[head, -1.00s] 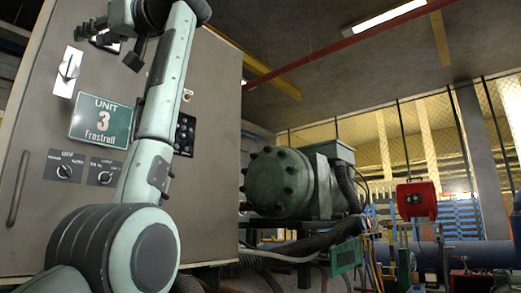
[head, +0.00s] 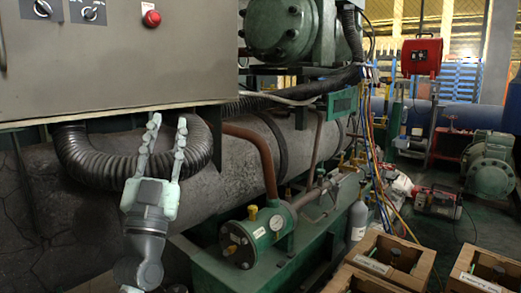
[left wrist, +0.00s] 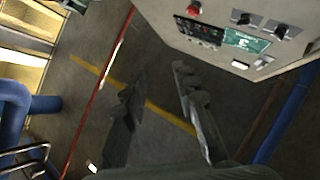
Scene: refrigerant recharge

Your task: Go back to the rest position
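My left gripper (head: 168,122) stands in front of the dark insulated pipe, below the grey cabinet. Its two pale fingers point up and are spread apart, with nothing between them. My right gripper is in neither current view. The grey cabinet (head: 120,60) fills the upper left of the head view. It also shows in the left wrist view (left wrist: 215,15), with its green sign and knobs.
A green compressor (head: 283,28) sits at top centre. A green cylinder with a gauge (head: 262,235) stands at lower centre. A grey bottle (head: 358,218) and open wooden crates (head: 445,275) are right of it. A red box (head: 421,57) and a green motor (head: 490,165) are farther right.

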